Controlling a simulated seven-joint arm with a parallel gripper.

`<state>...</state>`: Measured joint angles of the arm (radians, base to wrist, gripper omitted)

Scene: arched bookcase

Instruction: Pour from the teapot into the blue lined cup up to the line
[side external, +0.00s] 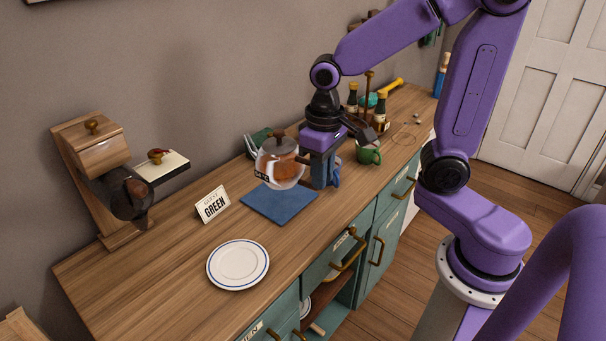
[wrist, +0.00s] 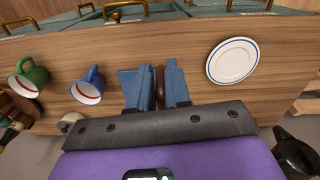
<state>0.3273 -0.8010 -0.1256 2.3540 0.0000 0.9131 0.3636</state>
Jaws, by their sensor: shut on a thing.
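The glass teapot (side external: 279,163) with a dark lid and brown-orange liquid stands roughly upright over the rear of the blue mat. I cannot tell whether it touches the mat. My gripper (side external: 318,168) is shut on the teapot's handle; in the wrist view the brown handle (wrist: 160,82) shows between the blue fingers (wrist: 160,88). The blue cup (wrist: 88,87) stands upright left of my fingers in the wrist view, with a red line inside. In the side view the blue cup (side external: 337,177) is mostly hidden behind my gripper. Its contents are not clear.
A green cup (side external: 369,154) stands beyond the blue cup, near several bottles (side external: 381,115). The blue mat (side external: 270,206) lies beside a card reading "GUEST GREEN" (side external: 213,205). A white plate (side external: 238,264) lies nearer the front. A wooden device (side external: 110,180) stands at left.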

